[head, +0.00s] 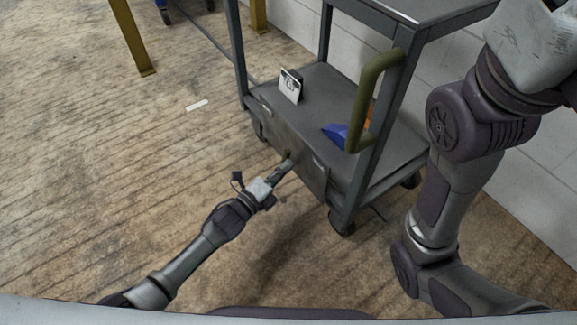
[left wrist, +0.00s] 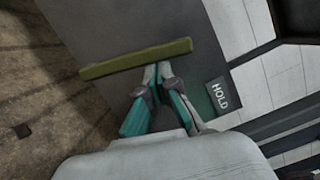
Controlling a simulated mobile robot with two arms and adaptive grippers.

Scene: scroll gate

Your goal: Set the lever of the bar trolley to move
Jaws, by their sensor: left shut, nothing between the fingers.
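The bar trolley (head: 300,110) is a dark grey cart with a lower shelf and a front panel (head: 272,130). In the left wrist view, an olive bar lever (left wrist: 115,66) lies across the grey panel, slightly tilted, its right end raised. My left gripper (head: 288,162) is shut and empty in front of the panel. In the left wrist view its fingertips (left wrist: 158,70) are at the lever's near edge; I cannot tell if they touch. My right gripper is not in view.
An olive push handle (head: 368,95) stands upright at the trolley's right end. A small white sign (head: 291,85) and a blue object (head: 338,134) are on the lower shelf. A pale block wall (head: 430,80) stands behind. The floor at the left is mostly clear.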

